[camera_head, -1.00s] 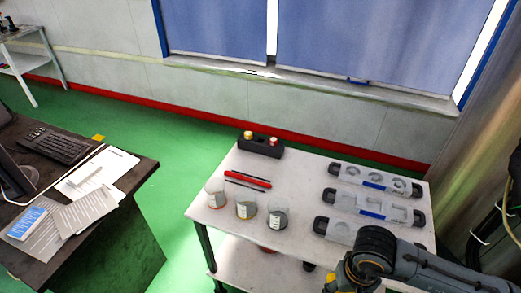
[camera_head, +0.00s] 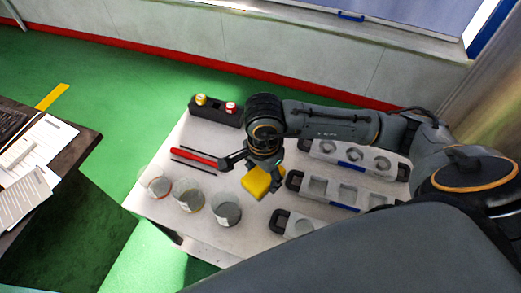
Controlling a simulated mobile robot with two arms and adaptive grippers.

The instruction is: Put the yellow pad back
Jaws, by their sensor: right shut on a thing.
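The yellow pad (camera_head: 257,182) is a small yellow block gripped over the white table (camera_head: 175,220), between the beakers and the moulds. My right gripper (camera_head: 252,170) is shut on it, coming in from the right and pointing down. Part of the pad is hidden by the gripper. I cannot tell exactly how high it hangs above the table. A black holder (camera_head: 214,114) at the table's back left corner carries a yellow-topped item (camera_head: 201,99) and a red-topped item (camera_head: 231,107). My left gripper is not in view.
Three glass beakers stand along the front left, one of them grey (camera_head: 228,210). A red tool (camera_head: 194,158) lies between thin dark rods behind them. Three moulds, one at the back (camera_head: 357,158), lie on the right, partly under my arm. A dark desk (camera_head: 70,165) stands left.

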